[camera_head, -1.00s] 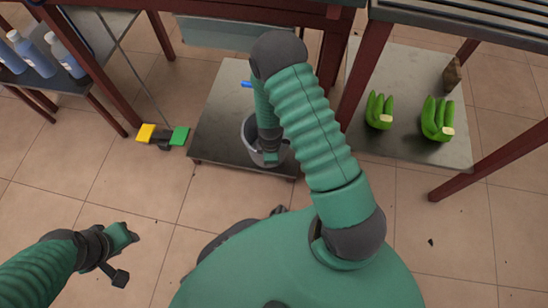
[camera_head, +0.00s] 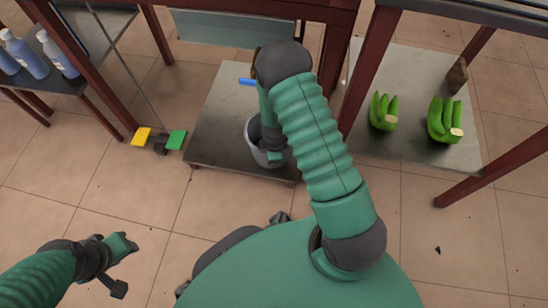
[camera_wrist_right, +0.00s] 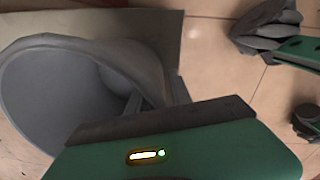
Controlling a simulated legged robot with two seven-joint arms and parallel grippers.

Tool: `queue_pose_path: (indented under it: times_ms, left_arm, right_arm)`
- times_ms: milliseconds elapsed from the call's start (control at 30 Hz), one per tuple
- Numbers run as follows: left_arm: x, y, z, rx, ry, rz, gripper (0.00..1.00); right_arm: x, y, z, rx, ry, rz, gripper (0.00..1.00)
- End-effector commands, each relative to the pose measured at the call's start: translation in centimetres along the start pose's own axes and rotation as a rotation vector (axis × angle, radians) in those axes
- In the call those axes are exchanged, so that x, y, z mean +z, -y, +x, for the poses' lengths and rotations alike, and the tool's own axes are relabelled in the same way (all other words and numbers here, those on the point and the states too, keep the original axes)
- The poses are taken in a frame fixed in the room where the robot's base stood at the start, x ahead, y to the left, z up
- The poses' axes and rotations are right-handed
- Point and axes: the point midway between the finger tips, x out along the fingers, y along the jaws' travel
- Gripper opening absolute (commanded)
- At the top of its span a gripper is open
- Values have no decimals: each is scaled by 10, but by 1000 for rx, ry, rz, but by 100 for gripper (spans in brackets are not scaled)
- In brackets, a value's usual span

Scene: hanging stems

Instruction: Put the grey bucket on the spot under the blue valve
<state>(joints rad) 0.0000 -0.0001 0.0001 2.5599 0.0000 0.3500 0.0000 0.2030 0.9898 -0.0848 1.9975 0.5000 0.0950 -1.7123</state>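The grey bucket (camera_head: 254,138) stands on a metal plate (camera_head: 222,125), near its front right, partly hidden by my right arm. The blue valve (camera_head: 247,81) is behind the bucket and slightly left. My right gripper (camera_head: 272,152) is at the bucket's rim; in the right wrist view its fingers (camera_wrist_right: 160,92) straddle the wall of the bucket (camera_wrist_right: 60,85), one inside and one outside. I cannot tell whether they are closed tight.
Yellow (camera_head: 141,136) and green (camera_head: 176,139) pedals lie left of the plate. Bottles (camera_head: 57,54) stand on a table at top left. Green banana bunches (camera_head: 444,121) and a brown block (camera_head: 457,75) are on the right plate. Dark red table legs (camera_head: 368,75) flank the space.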

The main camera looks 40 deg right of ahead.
Motion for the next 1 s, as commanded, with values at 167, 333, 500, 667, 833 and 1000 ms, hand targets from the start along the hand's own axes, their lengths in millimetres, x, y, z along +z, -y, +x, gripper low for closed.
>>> queue_pose_path:
  times_ms: [167, 333, 500, 667, 833, 1000]
  left_arm:
    - [0, 0, 0, 0, 0, 0, 36]
    - [-3, 0, -13, 0, 1, 0, 36]
    - [-10, 0, -40, 0, 0, 0, 36]
    - [-12, 0, -52, 0, 0, 0, 36]
    - [-12, 0, -52, 0, 0, 0, 36]
    - [-12, 0, -51, 0, 1, 0, 36]
  right_arm:
    - [0, 0, 0, 0, 0, 0, 25]
    - [0, -1, -18, 1, -1, 0, 25]
    - [0, -1, -57, 0, -1, 0, 25]
    - [0, -1, -77, 1, -1, 1, 25]
    - [-17, 2, -113, 15, -30, 108, 25]
    - [-51, 34, -211, 34, -108, 467, 25]
